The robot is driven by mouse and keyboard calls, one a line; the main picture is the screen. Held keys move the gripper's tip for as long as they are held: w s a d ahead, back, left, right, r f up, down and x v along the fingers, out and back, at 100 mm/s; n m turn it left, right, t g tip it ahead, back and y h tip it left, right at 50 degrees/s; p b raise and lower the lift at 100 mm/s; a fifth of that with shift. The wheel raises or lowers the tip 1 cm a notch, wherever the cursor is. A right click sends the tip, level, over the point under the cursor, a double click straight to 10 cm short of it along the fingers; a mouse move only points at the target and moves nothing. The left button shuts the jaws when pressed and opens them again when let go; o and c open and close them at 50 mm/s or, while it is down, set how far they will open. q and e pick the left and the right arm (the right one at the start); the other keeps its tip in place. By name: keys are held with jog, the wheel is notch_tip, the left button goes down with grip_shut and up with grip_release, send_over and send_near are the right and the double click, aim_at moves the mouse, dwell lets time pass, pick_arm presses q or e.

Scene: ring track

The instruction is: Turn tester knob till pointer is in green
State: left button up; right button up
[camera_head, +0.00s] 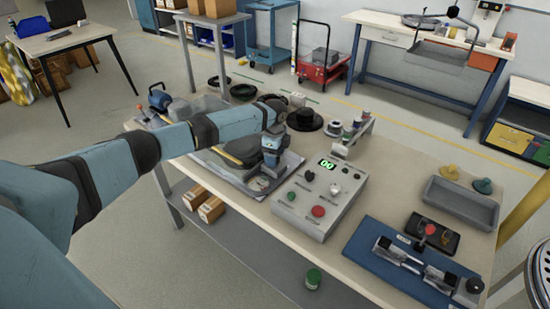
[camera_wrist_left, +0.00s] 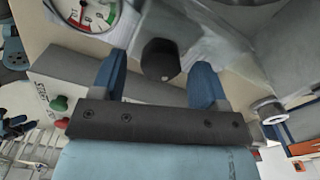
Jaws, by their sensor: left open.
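In the left wrist view a round white gauge (camera_wrist_left: 95,14) is cut off by the top edge. Its arc has red at lower left and green at right. I cannot make out where its pointer stands. A black knob (camera_wrist_left: 160,60) stands beside the gauge on a grey body. My left gripper is open, and its two blue fingers (camera_wrist_left: 160,75) show on either side of the knob; contact cannot be told. In the head view my left gripper (camera_head: 269,167) points down at the workbench, and my arm hides the gauge and knob. My right gripper is not in view.
A grey control box (camera_head: 318,228) with a green display and red and green buttons stands just right of my gripper. A blue fixture (camera_head: 366,248) and a grey tray (camera_head: 460,207) lie farther right. Black round parts (camera_head: 304,119) stand behind the gripper.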

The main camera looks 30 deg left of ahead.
pick_arm(q)
jog(key=shift+f, duration=0.85)
jog(key=c, duration=0.9)
jog(key=shift+c, duration=0.2)
